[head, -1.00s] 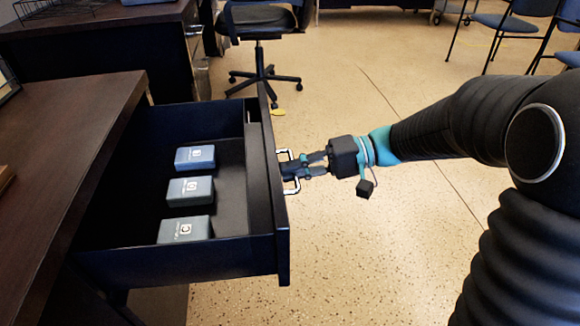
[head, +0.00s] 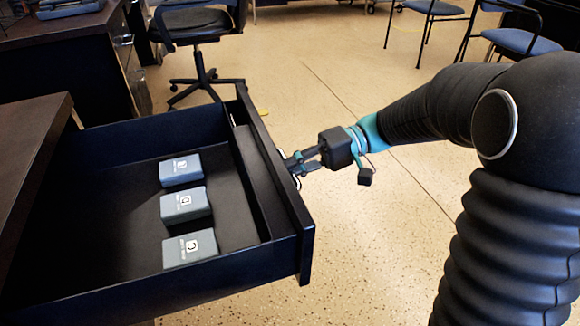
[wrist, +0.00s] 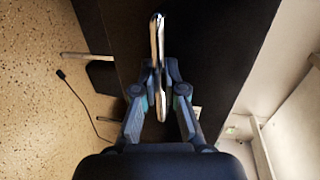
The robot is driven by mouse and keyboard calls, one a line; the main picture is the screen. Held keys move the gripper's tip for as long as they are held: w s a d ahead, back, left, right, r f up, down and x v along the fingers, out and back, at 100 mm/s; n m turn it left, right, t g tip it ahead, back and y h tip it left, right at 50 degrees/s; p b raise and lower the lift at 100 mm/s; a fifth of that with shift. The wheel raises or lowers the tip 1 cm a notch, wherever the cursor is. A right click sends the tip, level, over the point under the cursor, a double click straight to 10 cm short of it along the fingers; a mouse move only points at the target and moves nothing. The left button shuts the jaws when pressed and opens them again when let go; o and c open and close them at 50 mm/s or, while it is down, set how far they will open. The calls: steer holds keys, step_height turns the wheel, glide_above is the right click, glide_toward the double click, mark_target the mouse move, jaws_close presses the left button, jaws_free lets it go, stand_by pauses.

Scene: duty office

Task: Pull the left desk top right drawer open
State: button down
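The dark blue drawer (head: 285,195) stands well out from the desk (head: 30,130) in the head view. Three blue-grey boxes lie inside: a far box (head: 181,170), a middle box (head: 185,205) and a near box (head: 189,248). My gripper (head: 295,163) is at the outer face of the drawer front. In the wrist view its fingers close from both sides on the metal handle (wrist: 157,45). In the head view the handle is mostly hidden behind the fingers and the drawer's front edge.
An office chair (head: 195,25) stands behind the drawer. Blue chairs (head: 520,42) stand at the upper right. The speckled floor (head: 370,240) beside the drawer front is clear.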

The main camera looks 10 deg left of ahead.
steer(key=c, duration=1.2)
jaws_free()
steer(key=v, duration=1.2)
steer(key=shift+w+f, duration=0.1)
